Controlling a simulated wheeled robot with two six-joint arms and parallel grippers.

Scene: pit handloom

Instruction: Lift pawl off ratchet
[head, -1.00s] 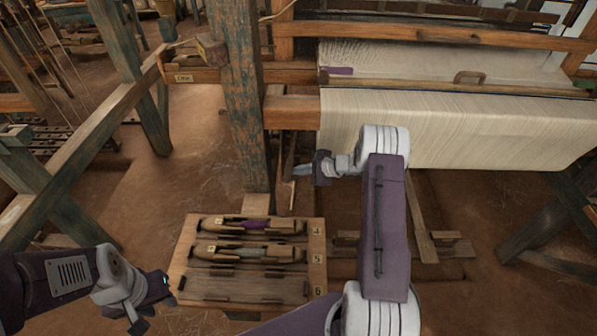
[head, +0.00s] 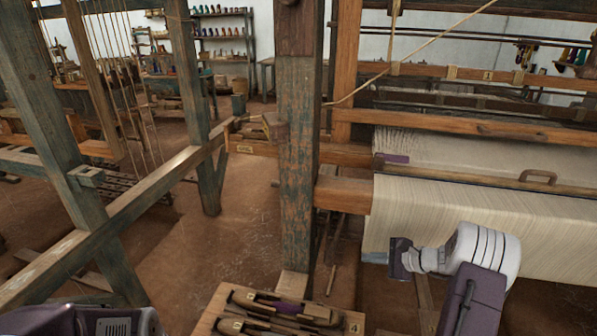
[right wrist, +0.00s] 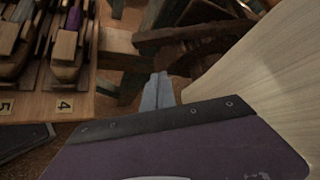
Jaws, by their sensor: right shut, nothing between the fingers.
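My right gripper (head: 374,258) comes in from the lower right in the head view, in front of the cream cloth roll (head: 470,235) and below the front beam's end. Its narrow fingers (right wrist: 157,92) show closed together in the right wrist view, with nothing held. They point toward dark timbers under the loom. I cannot pick out the pawl or the ratchet in either view; they are hidden or too small to tell. My left gripper is out of view; only part of my left arm shows at the lower left.
A thick worn post (head: 297,160) stands left of the wooden beam end (head: 343,195). A numbered wooden rack (head: 352,318) with shuttles lies below it. A slanted frame rail (head: 120,220) runs at left. The brown floor between rail and post is open.

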